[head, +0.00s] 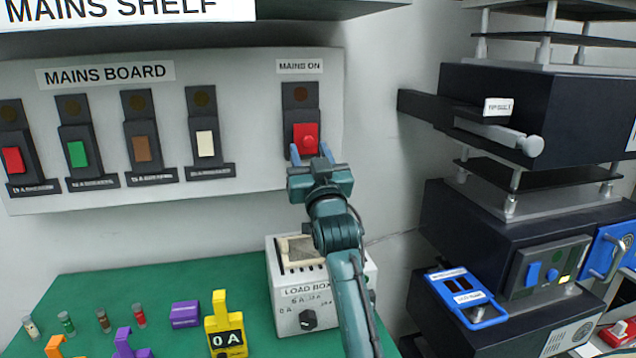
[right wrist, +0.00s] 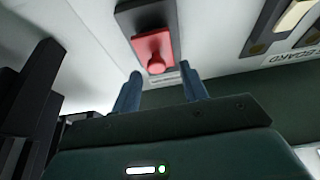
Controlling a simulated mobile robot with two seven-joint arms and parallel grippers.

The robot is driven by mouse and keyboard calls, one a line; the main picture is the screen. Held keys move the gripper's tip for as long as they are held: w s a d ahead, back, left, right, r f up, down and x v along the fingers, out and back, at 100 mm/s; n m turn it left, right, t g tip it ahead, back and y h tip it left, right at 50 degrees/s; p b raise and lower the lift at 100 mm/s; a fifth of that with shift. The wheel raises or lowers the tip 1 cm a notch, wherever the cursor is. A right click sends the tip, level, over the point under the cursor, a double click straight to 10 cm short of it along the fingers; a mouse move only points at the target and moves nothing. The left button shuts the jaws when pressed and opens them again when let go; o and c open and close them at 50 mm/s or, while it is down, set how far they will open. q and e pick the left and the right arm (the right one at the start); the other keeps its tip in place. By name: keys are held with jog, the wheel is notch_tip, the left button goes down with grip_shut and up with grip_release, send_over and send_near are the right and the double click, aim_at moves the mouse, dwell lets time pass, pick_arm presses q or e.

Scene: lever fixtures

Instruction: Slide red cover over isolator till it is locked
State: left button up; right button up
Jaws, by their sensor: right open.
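The red cover (head: 306,136), with a round knob, sits on the lower part of the dark isolator (head: 300,95) under the MAINS ON label. The isolator's upper part, with a round brown spot, is uncovered. My right gripper (head: 311,151) is open just in front of and below the cover, its blue fingers apart to either side of the knob. In the right wrist view, the red cover (right wrist: 152,48) and its knob lie beyond the gap between the fingertips (right wrist: 161,74), with nothing held. Contact is not visible. My left gripper is out of view.
The mains board (head: 255,140) carries several coloured breakers to the left. A load box (head: 290,285) stands below on the green bench (head: 130,285). Dark rack equipment (head: 540,120) juts out at the right, with a bar (head: 430,107) reaching toward the board.

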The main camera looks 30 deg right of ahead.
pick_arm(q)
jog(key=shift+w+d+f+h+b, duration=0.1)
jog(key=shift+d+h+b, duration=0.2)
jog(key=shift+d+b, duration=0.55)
pick_arm(e)
jog(key=v, duration=1)
jog(key=shift+s+a+f, duration=0.15)
jog(key=shift+s+f, duration=0.05)
jog(key=shift+s, duration=0.1)
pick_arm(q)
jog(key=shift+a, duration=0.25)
